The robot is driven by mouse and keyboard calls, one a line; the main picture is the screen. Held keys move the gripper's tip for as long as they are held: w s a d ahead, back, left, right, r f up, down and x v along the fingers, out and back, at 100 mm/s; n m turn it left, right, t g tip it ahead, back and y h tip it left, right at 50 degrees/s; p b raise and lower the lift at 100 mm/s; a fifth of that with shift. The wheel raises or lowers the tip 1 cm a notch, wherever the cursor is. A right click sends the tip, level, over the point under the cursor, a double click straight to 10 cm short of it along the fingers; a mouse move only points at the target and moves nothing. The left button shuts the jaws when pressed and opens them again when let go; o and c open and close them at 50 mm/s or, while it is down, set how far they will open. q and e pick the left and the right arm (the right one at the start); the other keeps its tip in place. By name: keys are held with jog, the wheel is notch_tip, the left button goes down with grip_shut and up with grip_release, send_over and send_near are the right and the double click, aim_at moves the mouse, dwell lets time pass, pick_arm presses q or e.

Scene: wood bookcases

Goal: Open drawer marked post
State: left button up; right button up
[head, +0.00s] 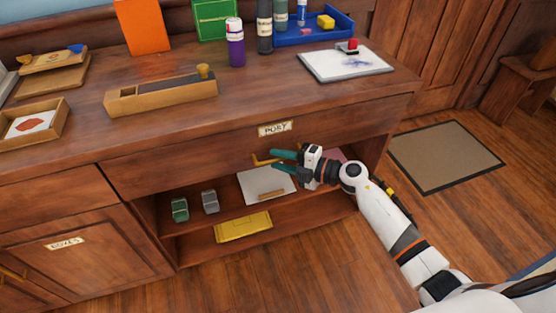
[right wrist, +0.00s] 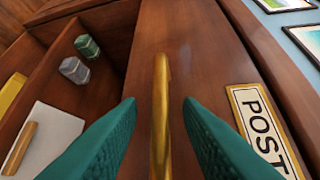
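The drawer marked POST (head: 200,163) is a wide wooden front under the desk top, and it looks closed. Its label (head: 275,129) reads POST and also shows at the right of the right wrist view (right wrist: 264,130). Its brass handle (head: 263,161) stands out from the front; in the right wrist view the handle (right wrist: 160,120) lies between my fingers, with gaps on both sides. My right gripper (head: 274,162) is open at the handle, its teal fingers (right wrist: 158,105) on either side of it. Contact is not visible. My left gripper is not in view.
Below the drawer, an open shelf holds two small boxes (head: 210,202), white paper (head: 262,184) and a yellow folder (head: 243,227). A cupboard door marked BOXES (head: 85,255) is at the left. Floor is free in front; a mat (head: 445,154) lies at the right.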

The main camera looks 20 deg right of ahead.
jog(key=shift+w+a, duration=0.35)
jog(key=shift+a, duration=0.05)
grip_shut()
jog(key=shift+s+f, duration=0.1)
jog(key=shift+s, duration=0.05)
